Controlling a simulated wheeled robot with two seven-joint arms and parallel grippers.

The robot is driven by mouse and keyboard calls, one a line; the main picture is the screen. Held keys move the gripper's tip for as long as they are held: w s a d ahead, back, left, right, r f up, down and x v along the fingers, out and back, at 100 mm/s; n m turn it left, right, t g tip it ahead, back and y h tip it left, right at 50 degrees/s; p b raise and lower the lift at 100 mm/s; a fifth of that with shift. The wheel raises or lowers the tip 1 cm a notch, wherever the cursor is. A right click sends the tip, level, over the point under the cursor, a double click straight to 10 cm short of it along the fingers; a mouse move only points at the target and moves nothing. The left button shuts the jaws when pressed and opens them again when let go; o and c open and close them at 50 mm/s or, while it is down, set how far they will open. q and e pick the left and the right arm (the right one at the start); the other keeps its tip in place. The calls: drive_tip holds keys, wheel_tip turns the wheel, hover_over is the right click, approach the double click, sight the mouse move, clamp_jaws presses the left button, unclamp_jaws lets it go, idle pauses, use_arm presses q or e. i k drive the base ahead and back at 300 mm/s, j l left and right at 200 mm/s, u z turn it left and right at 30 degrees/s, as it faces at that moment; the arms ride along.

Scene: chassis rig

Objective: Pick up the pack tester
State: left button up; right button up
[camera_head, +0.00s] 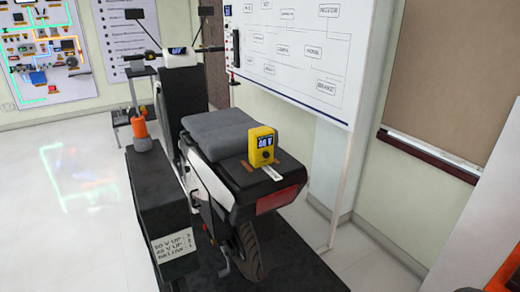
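The pack tester, a small yellow box (262,146) with a dark display and a round black knob, stands upright on the black rear deck of the scooter (247,177), behind the grey seat. Its display seems to read "40 V". A white tag or strip (272,172) lies on the deck just in front of it. No gripper is seen touching the tester, and I cannot make out either of my grippers in this view.
A dark box (160,215) with a voltage label and an orange-topped object (141,136) stands left of the scooter. A whiteboard (291,45) is behind it. An orange and black shape (505,268), cut off, fills the lower right corner. Floor at left is clear.

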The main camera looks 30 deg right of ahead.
sight(261, 139)
drive_tip(key=i+j+z, duration=0.15)
drive_tip(key=j, duration=0.15)
drive_tip(key=i+j+z, duration=0.3)
drive_tip(key=j, duration=0.25)
drive_tip(key=j+z, duration=0.15)
drive_tip(key=j, duration=0.2)
drive_tip(key=z, duration=1.3)
drive_tip(key=i+j, duration=0.05)
